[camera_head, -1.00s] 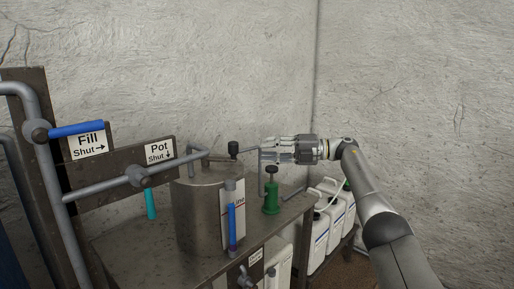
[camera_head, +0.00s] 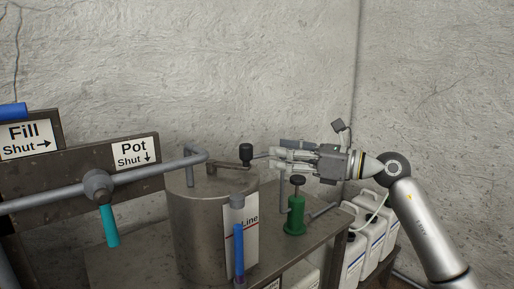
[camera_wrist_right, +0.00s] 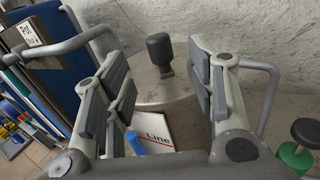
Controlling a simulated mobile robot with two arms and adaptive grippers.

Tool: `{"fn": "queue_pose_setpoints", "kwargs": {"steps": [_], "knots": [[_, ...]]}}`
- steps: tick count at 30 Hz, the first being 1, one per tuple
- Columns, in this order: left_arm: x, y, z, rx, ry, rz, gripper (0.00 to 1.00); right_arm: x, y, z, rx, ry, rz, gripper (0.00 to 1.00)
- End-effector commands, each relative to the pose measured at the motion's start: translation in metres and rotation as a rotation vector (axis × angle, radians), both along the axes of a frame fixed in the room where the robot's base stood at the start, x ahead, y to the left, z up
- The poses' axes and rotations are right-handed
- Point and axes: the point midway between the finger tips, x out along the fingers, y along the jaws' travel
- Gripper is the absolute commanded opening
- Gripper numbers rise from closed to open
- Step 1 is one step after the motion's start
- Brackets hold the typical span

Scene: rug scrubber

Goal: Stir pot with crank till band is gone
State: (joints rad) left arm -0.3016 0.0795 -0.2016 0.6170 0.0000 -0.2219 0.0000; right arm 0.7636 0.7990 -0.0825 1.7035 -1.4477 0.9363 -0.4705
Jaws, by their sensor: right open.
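The metal pot (camera_head: 205,225) stands on the bench. A crank arm (camera_head: 226,164) on its lid ends in an upright black knob (camera_head: 246,154). In the right wrist view the knob (camera_wrist_right: 160,50) shows between and beyond the two fingers. My right gripper (camera_head: 276,160) is open and empty, just right of the knob and apart from it; it also shows in the right wrist view (camera_wrist_right: 160,95). A sight tube with blue in it (camera_head: 239,250) stands before a white "Line" card (camera_head: 252,232); the card also shows in the right wrist view (camera_wrist_right: 158,130). I cannot make out a band. My left gripper is out of view.
A green valve with a black knob (camera_head: 295,212) stands on the bench (camera_head: 322,228) below my right gripper. Grey pipes run beside the pot, with a teal handle (camera_head: 110,226) at left. White jugs (camera_head: 368,238) stand at right.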

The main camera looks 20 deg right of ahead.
Motion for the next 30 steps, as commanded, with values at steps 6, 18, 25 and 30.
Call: {"fn": "queue_pose_setpoints", "kwargs": {"steps": [6, 18, 25, 30], "knots": [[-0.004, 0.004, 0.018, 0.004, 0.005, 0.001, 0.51, 0.028, 0.03, 0.005, 0.004, 0.003, 0.005, 0.51], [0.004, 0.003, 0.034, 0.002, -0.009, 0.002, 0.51, 0.066, 0.068, 0.001, 0.002, 0.005, 0.002, 0.51], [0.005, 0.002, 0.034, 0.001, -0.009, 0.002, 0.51, 0.068, 0.07, 0.0, 0.001, 0.005, 0.001, 0.51], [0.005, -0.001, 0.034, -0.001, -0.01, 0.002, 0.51, 0.068, 0.069, 0.0, 0.001, 0.005, 0.001, 0.42]]}}
